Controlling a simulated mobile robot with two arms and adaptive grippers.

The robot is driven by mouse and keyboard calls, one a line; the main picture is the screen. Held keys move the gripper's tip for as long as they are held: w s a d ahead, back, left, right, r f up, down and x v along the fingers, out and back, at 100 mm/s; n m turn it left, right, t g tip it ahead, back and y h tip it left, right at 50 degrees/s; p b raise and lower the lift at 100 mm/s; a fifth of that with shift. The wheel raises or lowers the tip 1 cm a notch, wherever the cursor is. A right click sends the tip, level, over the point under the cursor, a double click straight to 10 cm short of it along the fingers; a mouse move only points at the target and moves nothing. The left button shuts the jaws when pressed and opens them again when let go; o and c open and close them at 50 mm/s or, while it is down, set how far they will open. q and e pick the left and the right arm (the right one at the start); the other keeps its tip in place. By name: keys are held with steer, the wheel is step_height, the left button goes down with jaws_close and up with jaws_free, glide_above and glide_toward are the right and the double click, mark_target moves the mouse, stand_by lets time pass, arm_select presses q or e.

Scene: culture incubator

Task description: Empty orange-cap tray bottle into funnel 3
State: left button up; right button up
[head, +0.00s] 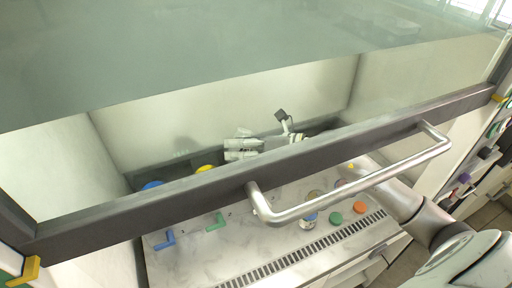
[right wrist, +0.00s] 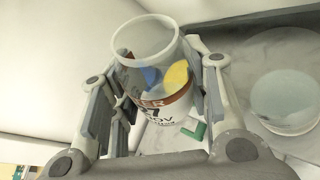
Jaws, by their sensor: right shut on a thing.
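My right gripper (head: 232,146) is inside the cabinet, behind the glass front, with its fingers pointing left. In the right wrist view, the gripper (right wrist: 160,75) is shut on a clear, open-mouthed bottle (right wrist: 147,38) with a printed label. No cap is on its mouth, and its contents cannot be made out. The bottle is not clear in the head view. A yellow funnel (head: 205,168) is just left of the fingers, and a blue one (head: 152,185) is farther left; funnel numbers are unreadable. An orange cap (head: 360,207) lies on the bench. My left gripper is not in view.
The dark sash bar (head: 150,208) and its metal handle (head: 360,186) cross in front of my right arm. A green cap (head: 336,218) and a bottle (head: 311,217) are near the front vent (head: 300,255). Blue (head: 164,240) and green (head: 216,222) corner brackets mark the bench.

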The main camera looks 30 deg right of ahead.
steer(key=shift+w+d+r+m+b, duration=0.1)
steer(key=shift+w+d+m+b, duration=0.1)
steer(key=shift+d+m+b, duration=0.15)
steer(key=shift+r+m+y, duration=0.35)
steer(key=shift+m+y, duration=0.15)
steer(key=shift+m, duration=0.05)
steer(key=shift+a+f+m+y+b, duration=0.1)
steer(key=shift+f+m+y+b, duration=0.1)
steer(key=shift+m+y+b, duration=0.15)
steer(key=shift+a, duration=0.1)
steer(key=shift+d+m, duration=0.2)
steer(key=shift+m, duration=0.05)
steer(key=shift+s+a+f, duration=0.1)
steer(key=shift+a, duration=0.05)
steer(key=shift+a, duration=0.1)
steer(key=shift+d+m, duration=0.2)
steer(key=shift+m, duration=0.2)
steer(key=shift+a+r+y, duration=0.2)
steer(key=shift+r+y, duration=0.05)
steer(key=shift+y, duration=0.1)
